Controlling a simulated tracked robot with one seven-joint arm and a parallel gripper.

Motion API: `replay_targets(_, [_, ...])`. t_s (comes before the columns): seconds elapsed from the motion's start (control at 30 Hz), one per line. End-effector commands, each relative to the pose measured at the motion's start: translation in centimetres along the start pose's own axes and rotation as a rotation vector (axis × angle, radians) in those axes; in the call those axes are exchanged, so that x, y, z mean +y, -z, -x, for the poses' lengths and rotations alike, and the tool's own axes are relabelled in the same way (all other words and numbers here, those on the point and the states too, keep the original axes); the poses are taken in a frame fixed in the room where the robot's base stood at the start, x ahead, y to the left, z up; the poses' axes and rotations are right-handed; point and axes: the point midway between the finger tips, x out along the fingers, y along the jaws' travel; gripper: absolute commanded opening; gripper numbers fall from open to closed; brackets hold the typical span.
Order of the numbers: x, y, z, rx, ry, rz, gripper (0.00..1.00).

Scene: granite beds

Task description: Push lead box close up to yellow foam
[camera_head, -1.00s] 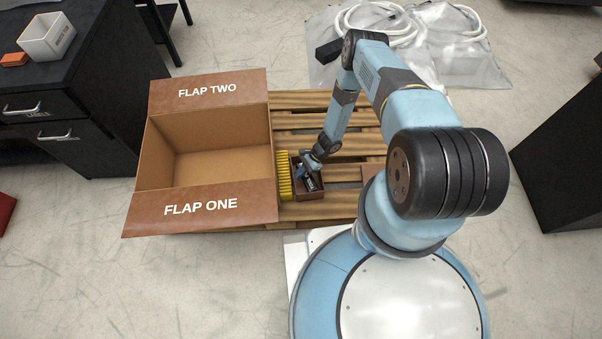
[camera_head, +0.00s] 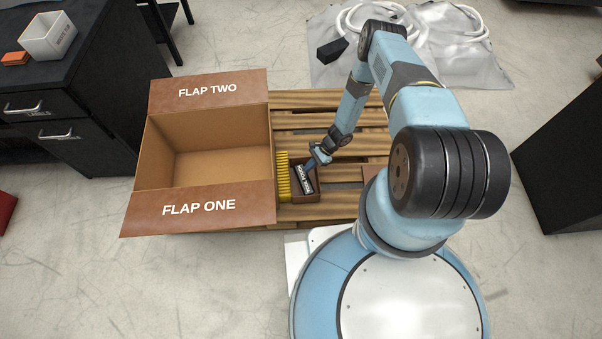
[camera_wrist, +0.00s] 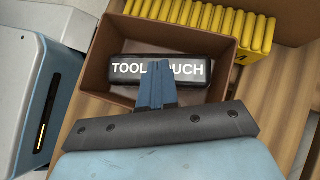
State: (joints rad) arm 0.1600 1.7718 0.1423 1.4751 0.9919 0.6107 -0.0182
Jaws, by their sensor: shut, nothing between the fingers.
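A small open brown box (camera_head: 304,199), which I take as the lead box, sits on the pallet with a black tool pouch (camera_head: 304,178) inside. The yellow foam (camera_head: 283,181), a ridged block, stands just left of it. In the wrist view the box (camera_wrist: 101,52) has its far wall close against the foam (camera_wrist: 210,22); whether they touch I cannot tell. My gripper (camera_head: 312,163) is shut and empty over the box's right part. In the wrist view its fingertips (camera_wrist: 156,68) overlap the middle of the pouch (camera_wrist: 123,70), hiding part of its label.
A large open carton (camera_head: 205,206) with labelled flaps stands left of the foam. Bare pallet slats (camera_head: 300,105) lie behind the small box. A dark cabinet (camera_head: 85,115) stands at left. White hose on plastic sheeting (camera_head: 470,65) lies at the back.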

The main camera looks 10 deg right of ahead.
Motion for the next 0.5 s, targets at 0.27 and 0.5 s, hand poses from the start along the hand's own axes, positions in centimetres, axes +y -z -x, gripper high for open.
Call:
replay_targets(0.27, [0.0, 0.0, 4.8, 0.001, 0.000, 0.000, 0.00])
replay_targets(0.5, [0.0, -0.1, 6.5, 0.000, -0.001, 0.000, 0.00])
